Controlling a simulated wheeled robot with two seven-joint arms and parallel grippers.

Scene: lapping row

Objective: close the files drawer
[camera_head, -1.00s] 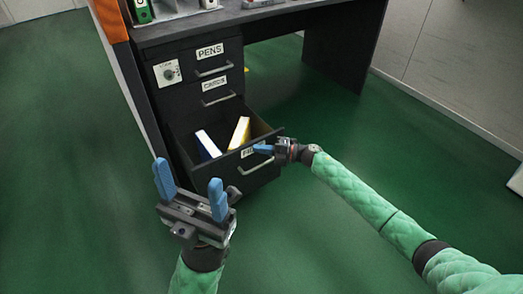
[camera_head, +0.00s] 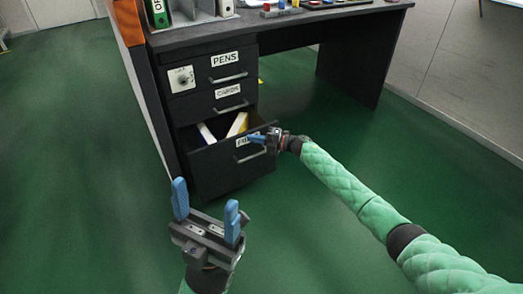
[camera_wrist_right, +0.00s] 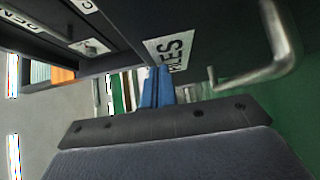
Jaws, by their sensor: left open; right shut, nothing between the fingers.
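The files drawer (camera_head: 225,168) is the bottom drawer of the dark desk pedestal and stands partly open. A white folder (camera_head: 206,133) and a yellow-and-white one (camera_head: 238,124) show inside it. In the right wrist view its label (camera_wrist_right: 170,50) and bar handle (camera_wrist_right: 270,55) are close. My right gripper (camera_head: 256,138) is shut and empty, its blue fingertips at the drawer front by the label, seemingly touching it. The blue fingers (camera_wrist_right: 157,88) partly cover the label's lower edge in the wrist view. My left gripper (camera_head: 207,212) is open and empty, in front of the drawer and below it in the picture.
Above are the pens drawer (camera_head: 228,66) and the cards drawer (camera_head: 230,97), both shut, with a dial lock plate (camera_head: 182,79) beside them. The desktop (camera_head: 290,16) holds several small items. Green floor (camera_head: 80,150) is clear left and right.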

